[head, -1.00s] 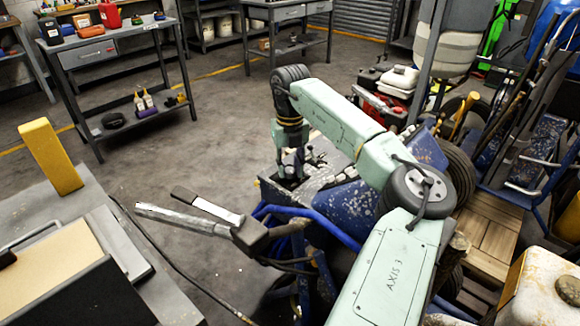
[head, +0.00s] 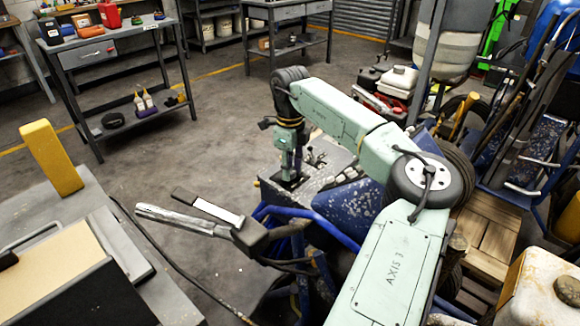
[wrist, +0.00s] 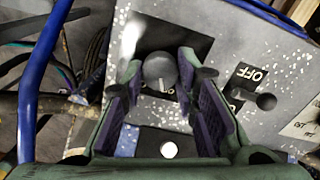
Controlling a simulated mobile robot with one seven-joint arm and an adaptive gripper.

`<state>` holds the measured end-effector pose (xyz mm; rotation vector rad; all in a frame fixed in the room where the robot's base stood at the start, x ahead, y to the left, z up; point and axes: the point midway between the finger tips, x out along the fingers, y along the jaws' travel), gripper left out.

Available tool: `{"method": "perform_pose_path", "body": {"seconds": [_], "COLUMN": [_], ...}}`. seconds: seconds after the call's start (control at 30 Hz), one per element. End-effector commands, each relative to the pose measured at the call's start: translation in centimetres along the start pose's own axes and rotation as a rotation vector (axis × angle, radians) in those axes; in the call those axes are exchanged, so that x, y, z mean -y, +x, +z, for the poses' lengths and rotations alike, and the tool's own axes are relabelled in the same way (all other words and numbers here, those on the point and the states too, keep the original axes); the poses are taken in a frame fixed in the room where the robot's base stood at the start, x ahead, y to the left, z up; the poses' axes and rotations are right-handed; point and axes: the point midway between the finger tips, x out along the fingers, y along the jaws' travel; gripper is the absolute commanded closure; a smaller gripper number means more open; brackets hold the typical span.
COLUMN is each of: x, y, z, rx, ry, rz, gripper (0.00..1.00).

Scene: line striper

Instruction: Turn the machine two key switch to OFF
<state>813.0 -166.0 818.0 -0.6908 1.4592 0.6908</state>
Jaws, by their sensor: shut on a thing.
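My gripper (head: 289,175) points down at the control panel (head: 335,160) of the blue line striper in the head view. In the wrist view, the two purple-padded fingers of my gripper (wrist: 160,80) stand on either side of a dark round knob (wrist: 159,67) and are shut on it. The knob has a short pale mark on its near side. To its right is a black label reading OFF (wrist: 246,82), turned in the picture, with another dark knob (wrist: 266,101) beside it. I cannot tell for sure which is the machine two key switch.
A white round part (wrist: 168,149) on a dark plate lies below the fingers. Another lettered label (wrist: 303,125) is at the right. Blue tubing (head: 310,220) and a handlebar lever (head: 185,220) stand close by. Open floor (head: 215,130) lies to the left.

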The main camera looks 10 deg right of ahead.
Motion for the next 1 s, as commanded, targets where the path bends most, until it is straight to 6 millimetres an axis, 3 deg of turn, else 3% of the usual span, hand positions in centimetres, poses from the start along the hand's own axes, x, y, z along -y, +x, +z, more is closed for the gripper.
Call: {"method": "perform_pose_path", "body": {"seconds": [0.3, 0.77, 0.8, 1.0], "x": [0.07, 0.08, 0.08, 0.05], "y": [-0.12, -0.12, -0.12, -0.08], "z": [0.07, 0.09, 0.09, 0.06], "rx": [0.003, 0.003, 0.003, 0.002], "ry": [-0.097, -0.11, -0.109, -0.109], "rz": [-0.003, -0.004, -0.004, -0.002], "gripper": [1.0, 1.0, 0.72, 0.58]}}
